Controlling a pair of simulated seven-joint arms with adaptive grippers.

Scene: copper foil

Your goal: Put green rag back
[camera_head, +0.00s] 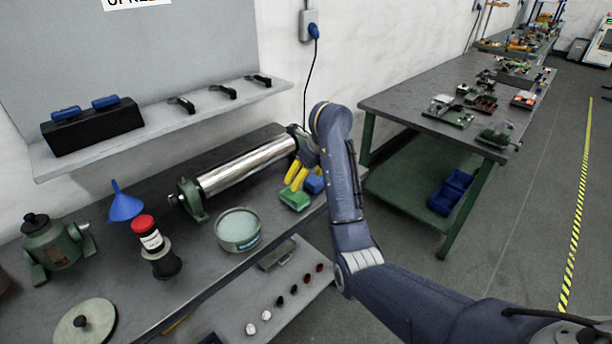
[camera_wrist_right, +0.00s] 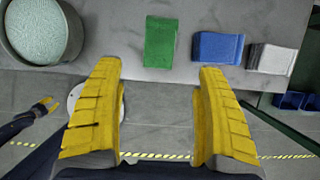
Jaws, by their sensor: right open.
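The green rag (camera_head: 294,199) is a folded block lying on the workbench near its front edge, beside the blue rag (camera_head: 314,185). In the right wrist view the green rag (camera_wrist_right: 160,42) lies ahead of the gap between my right fingertips, left of the blue rag (camera_wrist_right: 217,48). My right gripper (camera_head: 295,176) has yellow fingers. It is open and empty, close to the green rag; whether it touches is unclear. A yellow-tipped gripper, seemingly my left (camera_wrist_right: 42,107), shows small at the left of the wrist view; its opening is unclear.
A white folded cloth (camera_wrist_right: 272,59) lies right of the blue rag. A shiny roller (camera_head: 246,163) and a round tin (camera_head: 238,229) stand nearby. A blue funnel (camera_head: 124,204) and red-capped bottle (camera_head: 148,234) are further left. A lower shelf (camera_head: 300,262) holds small items.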

